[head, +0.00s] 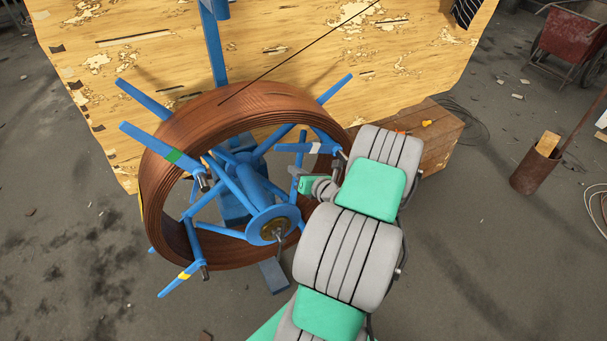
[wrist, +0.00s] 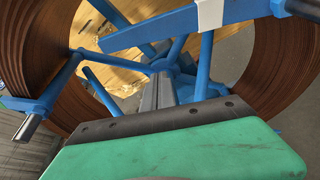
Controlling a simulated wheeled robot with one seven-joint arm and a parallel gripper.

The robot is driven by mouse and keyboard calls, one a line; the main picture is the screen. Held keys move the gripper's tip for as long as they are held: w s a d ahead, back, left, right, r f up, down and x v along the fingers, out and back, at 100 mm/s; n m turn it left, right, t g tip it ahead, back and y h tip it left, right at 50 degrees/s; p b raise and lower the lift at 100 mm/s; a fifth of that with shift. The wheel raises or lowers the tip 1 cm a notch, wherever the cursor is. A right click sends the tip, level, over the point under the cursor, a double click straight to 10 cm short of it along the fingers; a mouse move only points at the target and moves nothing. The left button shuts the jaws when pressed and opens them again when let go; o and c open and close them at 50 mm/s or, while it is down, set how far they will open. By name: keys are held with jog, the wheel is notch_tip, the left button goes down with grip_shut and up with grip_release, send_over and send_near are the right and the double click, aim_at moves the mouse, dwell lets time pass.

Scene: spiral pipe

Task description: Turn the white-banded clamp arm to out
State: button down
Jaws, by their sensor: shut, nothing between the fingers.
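The white-banded clamp arm (head: 293,147) is a blue bar with a white band on the right side of the reel. It points left from its pivot, inward over the reel's opening. In the wrist view the clamp arm (wrist: 165,32) crosses the top, with its white band (wrist: 210,13) near the pivot on the right. My gripper (wrist: 158,93) is shut and empty, with its fingers below the bar in that picture and no clear contact. In the head view my gripper (head: 308,186) is just below the bar, partly hidden by my wrist.
The reel carries a brown pipe coil (head: 165,215). The green-banded arm (head: 160,148) and yellow-banded arm (head: 184,277) point outward across the coil. Blue spokes and a hub (head: 273,225) lie near my gripper. A wooden crate (head: 440,135) stands to the right.

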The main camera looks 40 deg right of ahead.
aim_at(309, 149)
jog(key=w+d+r+p, duration=0.2)
jog(key=shift+r, duration=0.4)
